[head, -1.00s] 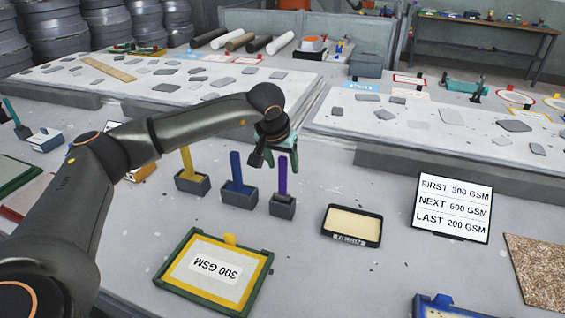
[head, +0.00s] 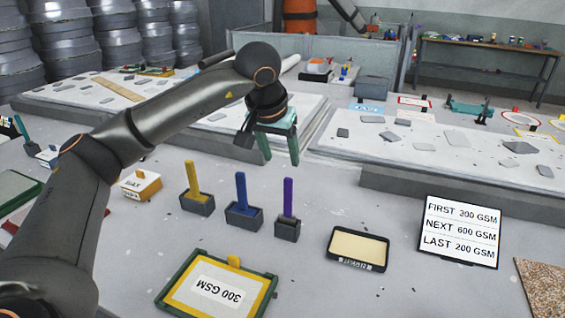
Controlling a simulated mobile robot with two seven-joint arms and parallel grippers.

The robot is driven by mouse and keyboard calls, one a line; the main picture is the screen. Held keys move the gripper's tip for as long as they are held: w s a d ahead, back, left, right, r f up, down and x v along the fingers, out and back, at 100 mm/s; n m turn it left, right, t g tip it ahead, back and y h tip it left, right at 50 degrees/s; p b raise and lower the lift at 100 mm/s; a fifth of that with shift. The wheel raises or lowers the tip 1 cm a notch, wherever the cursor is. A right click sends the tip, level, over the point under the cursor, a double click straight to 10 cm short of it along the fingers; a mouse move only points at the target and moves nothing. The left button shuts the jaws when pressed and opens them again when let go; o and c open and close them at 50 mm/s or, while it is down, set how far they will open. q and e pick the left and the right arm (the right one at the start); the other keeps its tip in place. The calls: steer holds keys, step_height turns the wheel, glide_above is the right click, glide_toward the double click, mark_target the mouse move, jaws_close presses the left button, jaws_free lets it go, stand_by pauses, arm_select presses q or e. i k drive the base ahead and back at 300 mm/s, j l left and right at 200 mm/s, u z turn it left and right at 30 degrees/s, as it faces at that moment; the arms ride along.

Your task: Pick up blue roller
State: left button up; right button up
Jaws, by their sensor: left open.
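The blue roller (head: 241,190) stands upright in a dark holder (head: 244,217) on the grey table. A yellow one (head: 191,180) stands in its own holder to the left, and a purple one (head: 288,198) to the right. My left gripper (head: 281,160) has green fingers that point down, open and empty. My right gripper is not in view.
A green-framed tray with a 300 GSM label (head: 217,291) lies in front. A cream tray (head: 357,249) and an order sign (head: 459,231) stand to the right. A small WAX box (head: 141,185) is at left. Pale slabs (head: 440,150) lie behind.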

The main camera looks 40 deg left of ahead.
mark_target(242, 207)
steer(key=k, duration=1)
